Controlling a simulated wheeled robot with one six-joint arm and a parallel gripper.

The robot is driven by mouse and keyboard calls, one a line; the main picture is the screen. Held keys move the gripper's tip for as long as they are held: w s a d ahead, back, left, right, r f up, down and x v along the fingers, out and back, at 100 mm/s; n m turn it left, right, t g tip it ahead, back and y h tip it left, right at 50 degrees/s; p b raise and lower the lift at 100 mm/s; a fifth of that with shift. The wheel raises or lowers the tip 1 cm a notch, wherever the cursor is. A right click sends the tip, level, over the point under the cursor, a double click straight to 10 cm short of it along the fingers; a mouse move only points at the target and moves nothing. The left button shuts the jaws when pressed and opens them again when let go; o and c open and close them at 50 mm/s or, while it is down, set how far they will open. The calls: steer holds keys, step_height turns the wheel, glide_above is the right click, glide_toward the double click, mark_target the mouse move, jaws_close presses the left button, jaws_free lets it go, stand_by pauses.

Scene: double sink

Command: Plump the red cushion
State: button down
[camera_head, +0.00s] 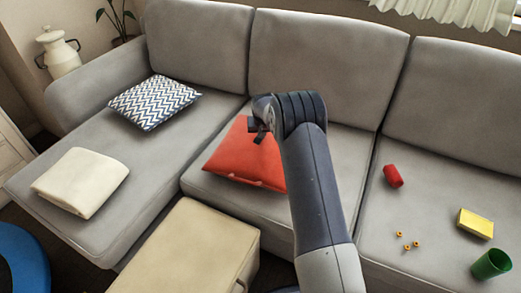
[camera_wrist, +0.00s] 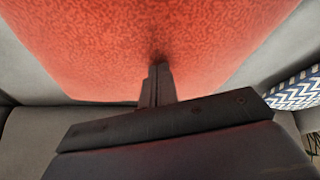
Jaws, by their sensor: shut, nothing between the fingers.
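The red cushion (camera_head: 243,155) lies on the middle seat of the grey sofa, partly hidden behind my arm. It fills the upper part of the wrist view (camera_wrist: 160,40). My gripper (camera_head: 258,133) is over the cushion's upper right part. In the wrist view my gripper's fingers (camera_wrist: 157,76) are shut together with nothing between them. The fingertips point at the cushion's red surface, where a small dark patch shows at the tips. They look close to the surface; I cannot tell for certain whether they touch it.
A zigzag cushion (camera_head: 153,101) and a folded cream blanket (camera_head: 80,182) lie on the left seat. A beige ottoman (camera_head: 188,246) stands in front. On the right seat are a red can-like object (camera_head: 393,176), a yellow block (camera_head: 475,223), a green cup (camera_head: 491,264) and small orange pieces (camera_head: 407,245).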

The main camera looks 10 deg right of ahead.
steer(key=shift+f+b, duration=0.35)
steer(key=shift+f, duration=0.3)
steer(key=shift+r+p, duration=0.35)
steer(key=shift+r, duration=0.4)
step_height(320, 180, up, 6)
steer(key=p, duration=0.3)
steer(key=shift+f, duration=0.1)
step_height(320, 180, down, 7)
steer(key=b, duration=0.3)
steer(key=shift+f+b, duration=0.15)
steer(key=shift+b, duration=0.25)
steer(key=shift+r+p, duration=0.5)
steer(key=shift+r, duration=0.15)
